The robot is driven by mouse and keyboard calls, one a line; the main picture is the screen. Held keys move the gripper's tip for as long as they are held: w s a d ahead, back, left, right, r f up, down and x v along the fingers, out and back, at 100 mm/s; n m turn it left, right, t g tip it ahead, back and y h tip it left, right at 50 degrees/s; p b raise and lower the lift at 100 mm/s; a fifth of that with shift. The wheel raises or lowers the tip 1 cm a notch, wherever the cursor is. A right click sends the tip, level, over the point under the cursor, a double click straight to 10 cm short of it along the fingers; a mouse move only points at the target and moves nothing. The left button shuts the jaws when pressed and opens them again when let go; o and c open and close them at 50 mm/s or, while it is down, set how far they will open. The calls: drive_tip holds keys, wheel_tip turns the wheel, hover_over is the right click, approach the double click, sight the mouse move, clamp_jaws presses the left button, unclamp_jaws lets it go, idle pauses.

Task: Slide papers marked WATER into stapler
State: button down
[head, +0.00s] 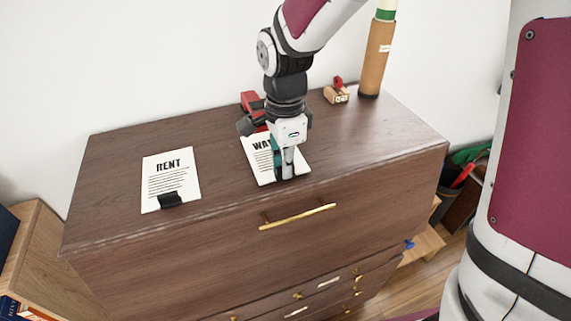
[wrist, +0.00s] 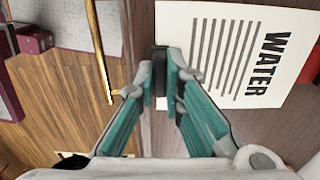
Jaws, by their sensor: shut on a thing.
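The WATER papers (head: 258,158) lie flat on the dresser top, partly hidden behind my gripper. In the wrist view the white WATER sheet (wrist: 215,60) lies to the right of the fingertips. My gripper (head: 285,174) is low at the papers' near edge. In the wrist view, my gripper (wrist: 161,80) is shut on a black clip (wrist: 160,62) at the sheet's edge. The red stapler (head: 252,102) stands behind the papers. My arm hides much of it, and I cannot see its mouth.
The RENT papers (head: 170,178) lie to the left with a black clip (head: 170,199). A wooden block with a red part (head: 337,95) and a cardboard tube (head: 376,60) stand at the back right. The dresser's front edge, with a brass handle (head: 297,216) below, is close to my gripper.

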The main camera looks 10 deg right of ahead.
drive_tip(key=shift+w+a+b, duration=0.25)
drive_tip(key=shift+w+b, duration=0.05)
drive_tip(key=shift+w, duration=0.75)
idle(0.4)
drive_tip(key=shift+w, duration=0.35)
drive_tip(key=shift+w+a, duration=0.1)
drive_tip(key=shift+w, duration=0.2)
idle(0.3)
drive_tip(key=shift+f, duration=0.2)
idle(0.5)
drive_tip(key=c, duration=1.6)
unclamp_jaws()
drive_tip(key=shift+r, duration=0.1)
wheel_tip(320, 180, up, 8)
drive_tip(key=p, duration=0.3)
